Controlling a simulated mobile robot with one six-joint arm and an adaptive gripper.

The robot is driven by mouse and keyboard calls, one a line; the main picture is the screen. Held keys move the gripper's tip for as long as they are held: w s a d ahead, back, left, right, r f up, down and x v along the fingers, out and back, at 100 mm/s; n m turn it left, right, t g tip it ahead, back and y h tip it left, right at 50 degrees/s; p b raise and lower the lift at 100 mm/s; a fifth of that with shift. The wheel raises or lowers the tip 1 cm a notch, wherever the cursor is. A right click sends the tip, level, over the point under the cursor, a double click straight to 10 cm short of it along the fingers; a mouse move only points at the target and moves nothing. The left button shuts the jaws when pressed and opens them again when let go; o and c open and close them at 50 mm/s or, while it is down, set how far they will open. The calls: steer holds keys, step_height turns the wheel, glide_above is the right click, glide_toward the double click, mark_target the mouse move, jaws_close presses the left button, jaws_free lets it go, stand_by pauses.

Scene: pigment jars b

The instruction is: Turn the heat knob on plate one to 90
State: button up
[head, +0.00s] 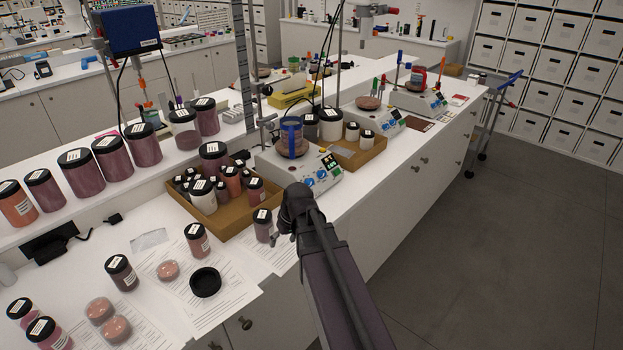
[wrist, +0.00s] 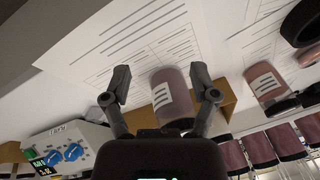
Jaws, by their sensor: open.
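The nearest hot plate (head: 318,172) is a white unit with blue knobs and a small display on its sloped front. It also shows upside down at the lower left of the wrist view (wrist: 70,146), with two blue knobs (wrist: 73,152). Its label there is too small to read surely, and the knob setting cannot be read. In the head view the gripper is mostly hidden by my arm, left of the plate's front.
Two more hot plates (head: 377,118) (head: 420,101) stand farther along the bench. A cardboard tray (head: 236,222) of small jars sits left of the nearest plate. Loose jars, an open black lid (head: 206,282) and papers cover the near bench. The floor at right is clear.

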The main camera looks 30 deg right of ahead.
steer(key=w+d+r+t+y+p, duration=0.1)
steer(key=w+d+r+t+p, duration=0.4)
steer(key=w+d, duration=0.55)
steer(key=t, duration=0.2)
glide_toward(311, 181)
steer(key=v, duration=0.4)
steer(key=shift+w+d, duration=0.1)
steer(key=shift+w, duration=0.2)
steer(key=shift+w+f+b, duration=0.1)
steer(key=shift+f+b, duration=0.05)
steer(key=shift+b, duration=0.2)
steer(key=b+x, duration=0.4)
steer(key=x, duration=0.2)
steer(key=b+x, duration=0.4)
steer(key=x, duration=0.2)
steer(key=shift+f, duration=0.3)
steer(key=shift+w+a+f+b, duration=0.3)
steer(key=shift+w+f+b, duration=0.05)
steer(key=shift+b, duration=0.25)
jaws_close()
